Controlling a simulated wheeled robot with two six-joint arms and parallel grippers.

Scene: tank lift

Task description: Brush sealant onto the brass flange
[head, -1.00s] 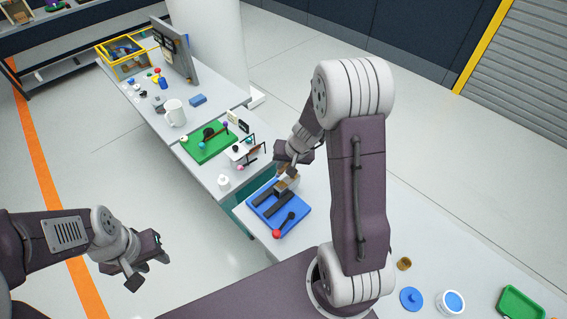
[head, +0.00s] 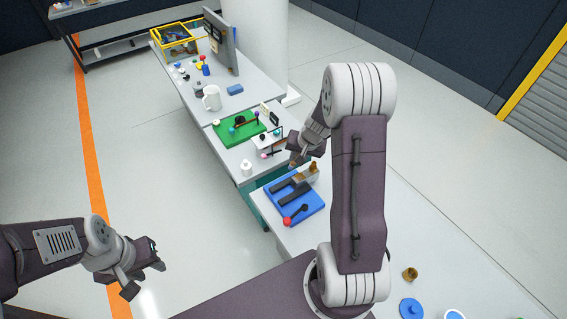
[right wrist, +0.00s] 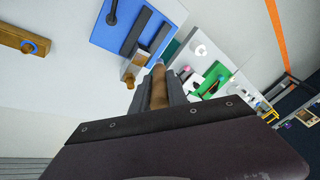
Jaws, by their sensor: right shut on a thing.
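The brass flange (head: 410,273) stands on the near right of the bench. In the right wrist view a brass piece (right wrist: 22,40) at the upper left, with blue beside it, appears to be the same part. My right gripper (head: 295,160) is shut on a brown rod-like handle (right wrist: 158,88), apparently the brush's. The gripper is over the back of the blue tray (head: 318,208), well apart from the flange. My left gripper (head: 146,277) is open and empty over the floor. A white jar (head: 455,315) with blue on top is cut by the lower edge.
The tray bears dark bars, a tan block (head: 309,172) and a red ball-ended piece (head: 287,221). A blue lid (head: 411,308) lies by the flange. A green board (head: 240,129), white mug (head: 212,97) and yellow-framed box (head: 175,38) stand farther back. The bench between tray and flange is partly hidden by my arm.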

